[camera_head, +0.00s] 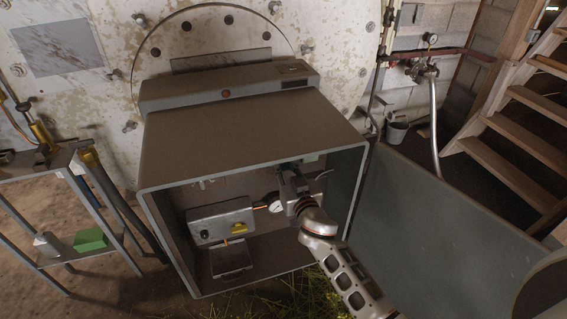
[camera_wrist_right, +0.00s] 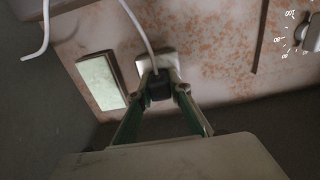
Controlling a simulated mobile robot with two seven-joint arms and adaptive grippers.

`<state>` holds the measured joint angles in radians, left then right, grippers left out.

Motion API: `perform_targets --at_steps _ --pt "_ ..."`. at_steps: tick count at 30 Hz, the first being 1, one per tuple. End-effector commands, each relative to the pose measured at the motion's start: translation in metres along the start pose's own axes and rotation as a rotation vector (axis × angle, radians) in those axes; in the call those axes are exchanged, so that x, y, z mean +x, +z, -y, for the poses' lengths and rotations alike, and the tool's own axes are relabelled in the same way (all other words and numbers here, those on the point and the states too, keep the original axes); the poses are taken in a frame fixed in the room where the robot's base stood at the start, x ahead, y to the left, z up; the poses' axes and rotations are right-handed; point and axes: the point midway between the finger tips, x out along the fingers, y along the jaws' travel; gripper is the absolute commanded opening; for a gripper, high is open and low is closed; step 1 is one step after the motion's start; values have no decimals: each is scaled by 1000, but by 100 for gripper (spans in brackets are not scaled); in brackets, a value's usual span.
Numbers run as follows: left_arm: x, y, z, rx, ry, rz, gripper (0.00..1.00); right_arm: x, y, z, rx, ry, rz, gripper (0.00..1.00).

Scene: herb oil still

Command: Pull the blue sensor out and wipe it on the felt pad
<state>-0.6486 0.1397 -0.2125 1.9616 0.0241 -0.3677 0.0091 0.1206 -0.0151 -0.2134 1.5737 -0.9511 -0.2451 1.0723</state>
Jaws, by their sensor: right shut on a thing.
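My right arm reaches into the open grey cabinet (camera_head: 153,215), with its gripper (camera_head: 290,176) near the back wall. In the right wrist view the gripper (camera_wrist_right: 163,90) is shut on a small dark plug-like piece (camera_wrist_right: 158,84) with a white cable (camera_wrist_right: 137,25). The piece is against or just in front of a pale socket plate (camera_wrist_right: 170,59). It looks black here; I cannot make out any blue on it. A pale green rectangle in a dark frame (camera_wrist_right: 102,80) is on the wall beside it. I cannot pick out a felt pad for certain. My left gripper is not in view.
Inside the cabinet are a grey box (camera_head: 215,217) with a yellow part, a round gauge (camera_head: 276,206) and a small tray (camera_head: 231,260). The cabinet door (camera_head: 430,235) hangs open at right. A shelf rack at left holds a green block (camera_head: 90,240).

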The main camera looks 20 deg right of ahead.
Motion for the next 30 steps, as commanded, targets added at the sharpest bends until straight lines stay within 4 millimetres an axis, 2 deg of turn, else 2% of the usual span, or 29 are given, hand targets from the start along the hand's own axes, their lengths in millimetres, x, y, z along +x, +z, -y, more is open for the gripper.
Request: perform_targets --at_steps 30 --pt "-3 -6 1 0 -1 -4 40 -37 0 0 1 0 1 0"
